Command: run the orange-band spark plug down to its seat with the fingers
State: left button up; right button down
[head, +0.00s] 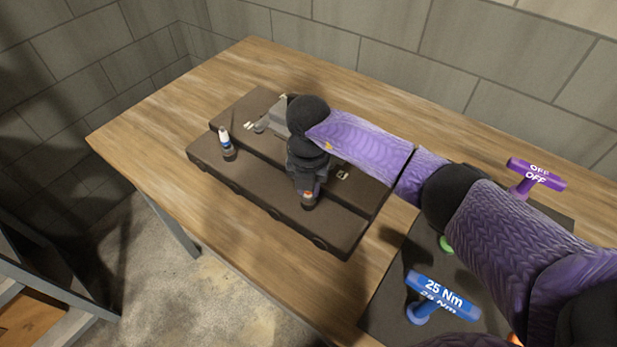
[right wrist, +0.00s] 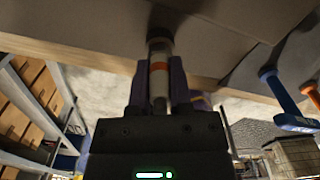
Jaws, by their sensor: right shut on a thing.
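The orange-band spark plug (head: 309,196) stands at the front step of the dark engine block (head: 275,208), its lower end at a dark ring. In the right wrist view the same plug (right wrist: 158,68) shows a pale body with an orange band, and its far end meets the dark block surface. My right gripper (right wrist: 157,84) is shut on the plug, one finger on each side. In the head view the right gripper (head: 308,186) points down from above. How deep the thread sits is hidden. My left gripper is not in view.
A blue-banded plug (head: 225,143) stands at the block's left. A dark mat (head: 385,308) at the right holds a blue "25 Nm" T-handle (head: 441,295) and a purple "OFF" T-handle (head: 536,174). The wooden table (head: 165,135) is clear left of the block.

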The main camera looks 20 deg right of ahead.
jog(key=c, duration=0.7)
grip_release()
jog(key=shift+o, duration=1.2)
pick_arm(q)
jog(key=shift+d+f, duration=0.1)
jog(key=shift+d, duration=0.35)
